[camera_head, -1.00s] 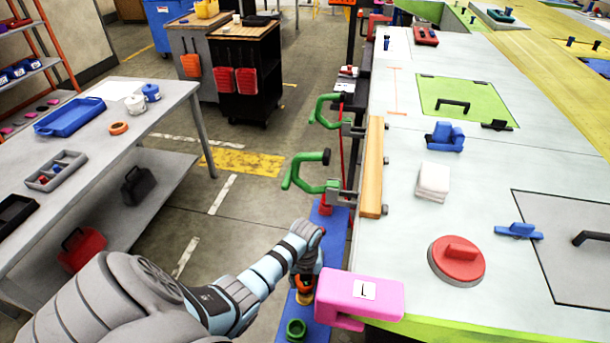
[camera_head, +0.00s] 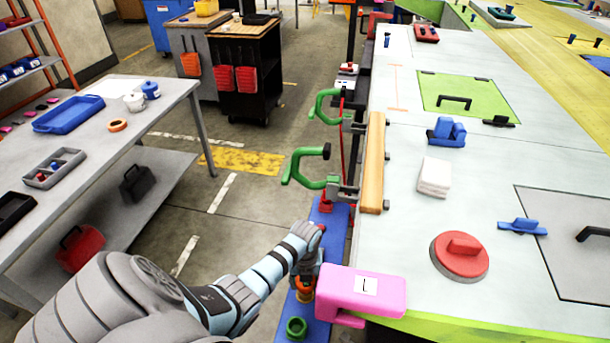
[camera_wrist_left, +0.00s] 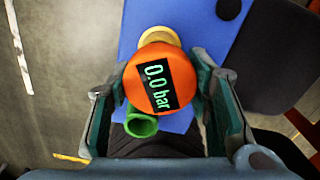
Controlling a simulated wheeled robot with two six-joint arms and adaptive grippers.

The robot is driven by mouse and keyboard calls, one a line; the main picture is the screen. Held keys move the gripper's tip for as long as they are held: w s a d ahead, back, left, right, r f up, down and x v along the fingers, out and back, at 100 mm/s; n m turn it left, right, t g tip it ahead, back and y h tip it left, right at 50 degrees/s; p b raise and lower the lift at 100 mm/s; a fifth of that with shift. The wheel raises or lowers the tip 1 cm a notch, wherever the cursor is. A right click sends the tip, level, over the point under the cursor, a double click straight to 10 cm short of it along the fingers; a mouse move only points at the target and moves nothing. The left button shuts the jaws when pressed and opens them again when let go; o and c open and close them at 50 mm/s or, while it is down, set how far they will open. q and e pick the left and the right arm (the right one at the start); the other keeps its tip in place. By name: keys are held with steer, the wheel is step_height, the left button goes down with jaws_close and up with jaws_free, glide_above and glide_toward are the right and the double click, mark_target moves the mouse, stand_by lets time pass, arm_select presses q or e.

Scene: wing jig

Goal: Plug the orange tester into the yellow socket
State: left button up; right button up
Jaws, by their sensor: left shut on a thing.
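My left gripper (camera_head: 307,268) points down over the blue strip (camera_head: 316,335) along the jig's left edge and is shut on the orange tester (camera_wrist_left: 150,72). In the left wrist view, the tester's round face, with a display reading 0.0 bar, lies between the two fingers (camera_wrist_left: 160,112). The yellow socket (camera_wrist_left: 160,36) shows partly behind the tester's upper edge on the blue strip. The tester covers much of it, so I cannot tell whether they touch. A green socket (camera_head: 296,328) stands on the same strip, nearer the camera. My right gripper is not in view.
A pink block marked L (camera_head: 362,294) sits at the jig table's corner, close right of the gripper. Green clamps (camera_head: 304,168) stick out from the table's edge farther back. A side table (camera_head: 107,140) stands left, with open floor between.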

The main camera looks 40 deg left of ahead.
arm_select(q)
steer(key=o, duration=1.2)
step_height(320, 180, up, 12)
